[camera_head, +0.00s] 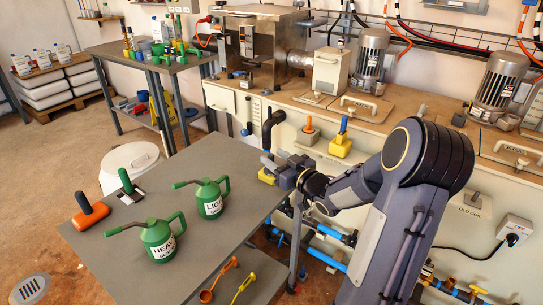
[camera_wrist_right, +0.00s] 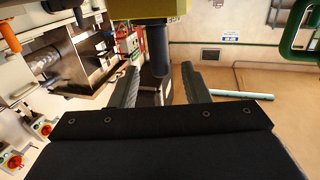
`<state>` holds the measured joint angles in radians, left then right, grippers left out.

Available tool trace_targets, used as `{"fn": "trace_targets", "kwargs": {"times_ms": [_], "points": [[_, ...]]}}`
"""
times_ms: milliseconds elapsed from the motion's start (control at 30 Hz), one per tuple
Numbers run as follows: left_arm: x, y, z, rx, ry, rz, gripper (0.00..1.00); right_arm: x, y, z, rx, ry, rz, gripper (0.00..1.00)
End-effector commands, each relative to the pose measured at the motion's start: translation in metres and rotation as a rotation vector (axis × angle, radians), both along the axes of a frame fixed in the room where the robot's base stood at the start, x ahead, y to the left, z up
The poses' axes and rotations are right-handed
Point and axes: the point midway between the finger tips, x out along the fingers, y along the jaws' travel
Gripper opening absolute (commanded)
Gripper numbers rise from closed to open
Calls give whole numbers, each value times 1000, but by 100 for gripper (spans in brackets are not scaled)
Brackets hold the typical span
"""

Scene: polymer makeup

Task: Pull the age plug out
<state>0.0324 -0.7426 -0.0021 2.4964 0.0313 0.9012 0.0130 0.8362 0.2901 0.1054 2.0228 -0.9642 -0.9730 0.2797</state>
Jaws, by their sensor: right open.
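My right gripper (camera_head: 272,163) reaches in from the right over the far right edge of the grey table. Its jaws are open. A yellow block (camera_head: 266,177) shows just below and beside the fingers. In the right wrist view, an olive-yellow block (camera_wrist_right: 137,9) with a dark cylindrical stem (camera_wrist_right: 158,52) lies between the two spread fingers (camera_wrist_right: 160,85). The fingers stand apart on either side of the stem; I see no clear contact. My left gripper is out of view.
A yellow part with a blue handle (camera_head: 341,146) and an orange-topped part (camera_head: 308,133) sit on the bench front. A black elbow pipe (camera_head: 270,125) is close behind the gripper.

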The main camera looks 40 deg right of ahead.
Motion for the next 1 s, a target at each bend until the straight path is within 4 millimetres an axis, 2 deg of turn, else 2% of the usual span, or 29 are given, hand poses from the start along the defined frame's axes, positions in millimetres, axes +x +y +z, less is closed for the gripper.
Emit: {"fn": "trace_targets", "kwargs": {"times_ms": [100, 333, 1000], "points": [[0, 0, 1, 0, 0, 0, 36, -23, -1, 1, 0, 1, -3, 42], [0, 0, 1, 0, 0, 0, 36, -51, -1, 1, 0, 0, -1, 42], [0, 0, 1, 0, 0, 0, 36, -55, 0, 1, 0, 1, -1, 42]]}}
